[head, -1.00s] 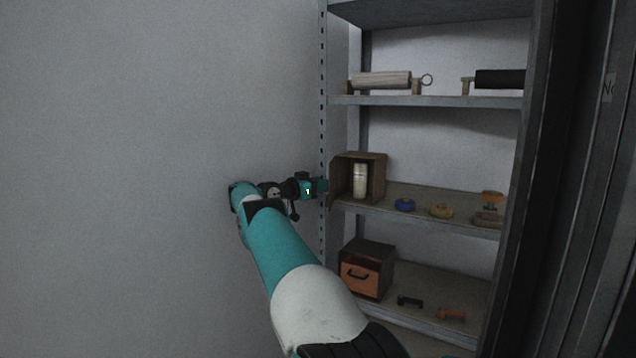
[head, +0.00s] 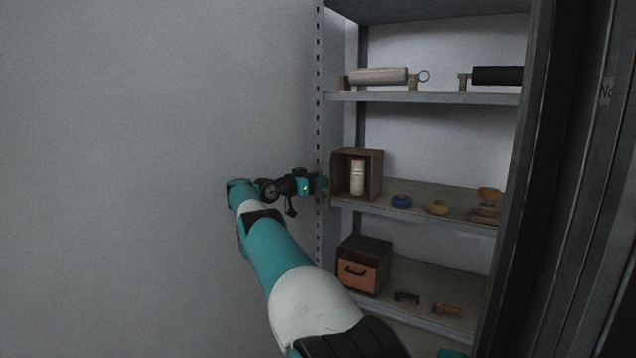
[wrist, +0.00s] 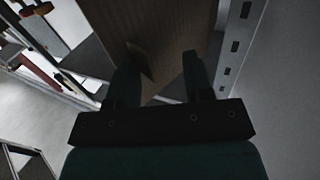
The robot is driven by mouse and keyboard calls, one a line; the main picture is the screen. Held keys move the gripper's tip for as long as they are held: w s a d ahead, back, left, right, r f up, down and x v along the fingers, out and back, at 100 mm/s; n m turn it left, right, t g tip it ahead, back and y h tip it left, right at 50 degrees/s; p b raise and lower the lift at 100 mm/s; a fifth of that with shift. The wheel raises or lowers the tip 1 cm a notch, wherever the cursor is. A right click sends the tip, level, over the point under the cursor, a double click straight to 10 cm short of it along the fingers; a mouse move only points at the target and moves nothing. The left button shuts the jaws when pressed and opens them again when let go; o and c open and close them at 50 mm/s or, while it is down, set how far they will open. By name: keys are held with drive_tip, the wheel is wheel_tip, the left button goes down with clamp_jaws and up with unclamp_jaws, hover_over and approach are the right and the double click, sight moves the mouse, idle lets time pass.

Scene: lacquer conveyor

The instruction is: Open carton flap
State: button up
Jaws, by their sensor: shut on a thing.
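The brown carton (head: 376,174) stands on the middle shelf at its left end. Its front is open toward me and a pale cylinder (head: 357,178) stands inside. The flap (head: 333,182) shows nearly edge-on at the carton's left side. My gripper (head: 323,184) is at that flap, just outside the shelf's left post. In the wrist view the brown flap (wrist: 172,28) spreads ahead of and between the fingers of my gripper (wrist: 160,65), which is shut on it. A small dark yellowish tab (wrist: 140,60) shows beside the left finger. The exact contact is dim and partly hidden.
The perforated shelf post (head: 320,120) stands close to my gripper. A box with an orange drawer (head: 357,274) sits below. The plain wall at left leaves free room.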

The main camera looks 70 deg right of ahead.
drive_tip(key=shift+w+d+r, duration=0.15)
drive_tip(key=shift+r, duration=0.25)
wheel_tip(320, 180, up, 19)
drive_tip(key=p, duration=1.8)
drive_tip(key=shift+a, duration=0.2)
drive_tip(key=shift+r, duration=0.1)
